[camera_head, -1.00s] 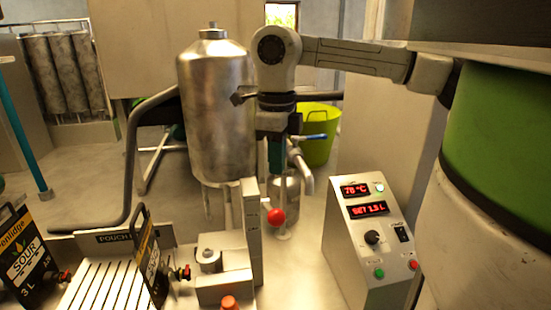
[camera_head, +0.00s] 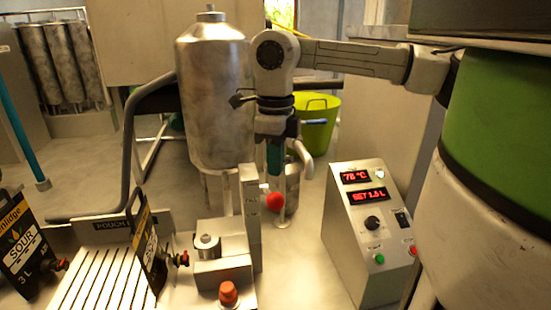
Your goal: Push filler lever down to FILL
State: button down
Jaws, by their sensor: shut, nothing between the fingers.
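The filler lever shows as a red ball knob (camera_head: 275,202) on the right side of the upright grey filler column (camera_head: 251,215). A small label is on the column near the knob, too small to read surely. My gripper (camera_head: 275,172) points down above the knob, with a small gap between them in the picture. Its fingers are dark and teal, shut and empty. Whether it is straight over the knob in depth I cannot tell. The lever's arm behind the knob is mostly hidden.
A steel tank (camera_head: 215,100) stands behind left. A control box (camera_head: 370,230) with red displays is at right. A green tub (camera_head: 316,125) is behind.

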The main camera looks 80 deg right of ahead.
aim_at(277, 197)
jog(key=shift+f+b, duration=1.15)
jog(key=shift+f, duration=1.35)
jog(key=shift+s+a+f+b, duration=0.1)
jog(key=shift+a+f+b, duration=0.2)
jog(key=shift+f, duration=0.35)
jog(key=shift+s+a+f+b, duration=0.15)
jog(key=shift+f+b, duration=0.2)
jog(key=shift+f, duration=0.25)
jog(key=shift+a+f+b, duration=0.15)
jog(key=shift+f+b, duration=0.95)
jog(key=shift+f, duration=0.05)
jog(key=shift+a+f+b, duration=0.15)
jog(key=shift+f+b, duration=0.95)
jog(key=shift+f, duration=0.05)
jog(key=shift+r, duration=0.15)
notch_tip(277, 197, up, 10)
jog(key=p, duration=0.5)
jog(key=shift+p, duration=0.35)
jog(key=shift+s, duration=0.15)
